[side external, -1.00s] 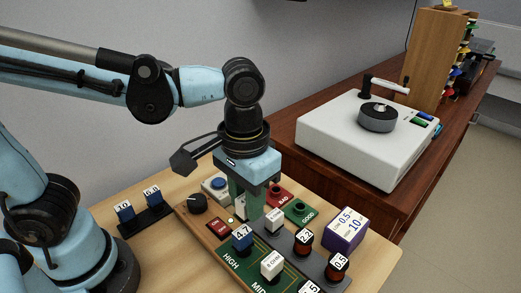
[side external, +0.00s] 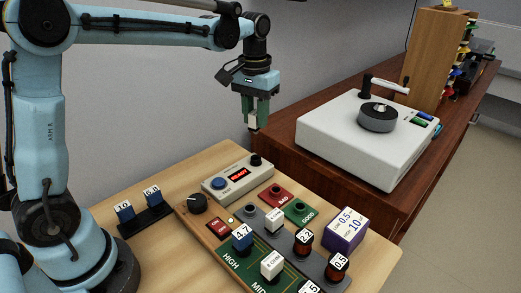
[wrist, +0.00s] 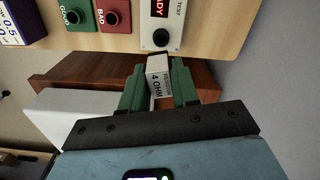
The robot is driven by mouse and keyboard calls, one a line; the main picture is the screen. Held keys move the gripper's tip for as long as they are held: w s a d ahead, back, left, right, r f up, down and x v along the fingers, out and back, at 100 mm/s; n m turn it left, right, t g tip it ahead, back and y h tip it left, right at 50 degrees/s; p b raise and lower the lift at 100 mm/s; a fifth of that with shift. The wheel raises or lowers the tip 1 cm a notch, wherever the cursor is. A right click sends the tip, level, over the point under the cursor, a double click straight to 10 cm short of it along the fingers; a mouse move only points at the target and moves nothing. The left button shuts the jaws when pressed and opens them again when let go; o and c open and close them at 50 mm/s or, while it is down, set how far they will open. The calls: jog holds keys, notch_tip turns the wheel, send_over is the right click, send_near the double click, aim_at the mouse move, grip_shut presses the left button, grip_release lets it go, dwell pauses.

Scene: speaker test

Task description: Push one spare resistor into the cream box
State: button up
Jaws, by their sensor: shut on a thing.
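My gripper (side external: 255,108) is raised beyond the bench's far edge, above the brown cabinet. It is shut on a white block marked 4 OHM (wrist: 158,76), which also shows in the side view (side external: 252,122). The spare resistors, one blue block marked 10 (side external: 124,211) and one marked 6.8 (side external: 152,194), stand in a black rack at the left. They are well apart from my gripper. The cream box (side external: 241,186) has a blue button, a red READY display and a dark socket at its far end. It also shows in the wrist view (wrist: 147,28).
The green board (side external: 232,252) carries a blue 4.7 block, white blocks and dark coils. Red BAD (side external: 272,195) and green GOOD (side external: 299,211) sockets lie beside it. A purple box (side external: 345,232) stands right. A white machine (side external: 340,145) stands on the brown cabinet (side external: 300,175).

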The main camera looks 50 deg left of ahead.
aim_at(256, 133)
jog(key=shift+a+f, duration=0.1)
jog(key=shift+f, duration=3.35)
jog(key=shift+f, duration=1.05)
jog(key=o, duration=1)
jog(key=shift+o, duration=0.2)
jog(key=shift+r, duration=3.75)
